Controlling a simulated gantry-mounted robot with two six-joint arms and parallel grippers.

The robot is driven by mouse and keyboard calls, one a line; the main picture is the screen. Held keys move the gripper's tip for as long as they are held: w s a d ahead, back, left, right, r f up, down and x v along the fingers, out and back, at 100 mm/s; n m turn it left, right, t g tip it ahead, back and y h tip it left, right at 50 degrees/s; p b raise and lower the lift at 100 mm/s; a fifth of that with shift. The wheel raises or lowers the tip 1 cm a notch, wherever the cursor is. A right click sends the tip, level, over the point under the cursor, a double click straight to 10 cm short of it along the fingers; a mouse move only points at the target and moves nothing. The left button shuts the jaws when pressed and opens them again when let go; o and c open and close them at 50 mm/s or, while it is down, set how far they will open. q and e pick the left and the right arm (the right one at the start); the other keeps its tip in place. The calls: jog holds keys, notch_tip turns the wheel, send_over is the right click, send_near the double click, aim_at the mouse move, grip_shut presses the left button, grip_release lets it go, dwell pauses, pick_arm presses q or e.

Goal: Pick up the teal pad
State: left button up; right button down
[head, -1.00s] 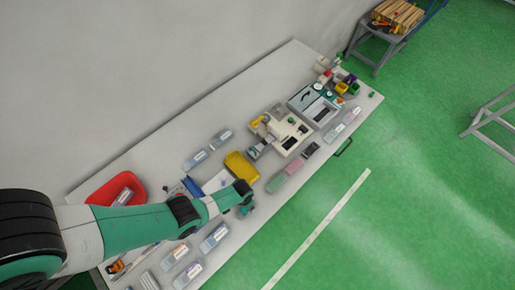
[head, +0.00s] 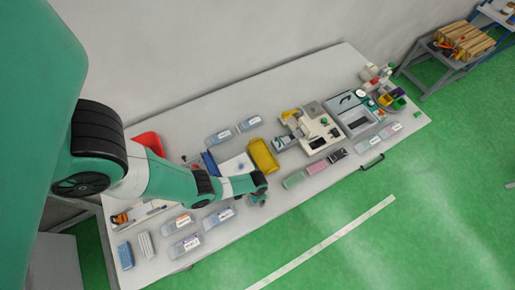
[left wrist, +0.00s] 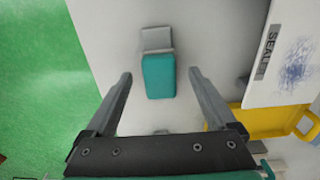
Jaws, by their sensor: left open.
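The teal pad (left wrist: 158,77) lies on the light table in the left wrist view, with a grey piece (left wrist: 156,40) touching its far end. My left gripper (left wrist: 160,80) is open. Its two fingers stand apart on either side of the pad's line, with clear gaps to both sides of the pad. Nothing is held. In the head view my left gripper (head: 258,199) is over the table near its front edge, and the pad cannot be made out clearly beside it. My right gripper is not in view.
A yellow tray (head: 263,156) and a white sheet (head: 236,166) lie close to the gripper. Clear packs lie nearby. A red bin (head: 147,141) stands at the back left.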

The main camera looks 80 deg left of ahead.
pick_arm(q)
jog(key=shift+f, duration=0.65)
jog(key=shift+r, duration=0.15)
grip_shut()
jog(key=shift+r, duration=0.1)
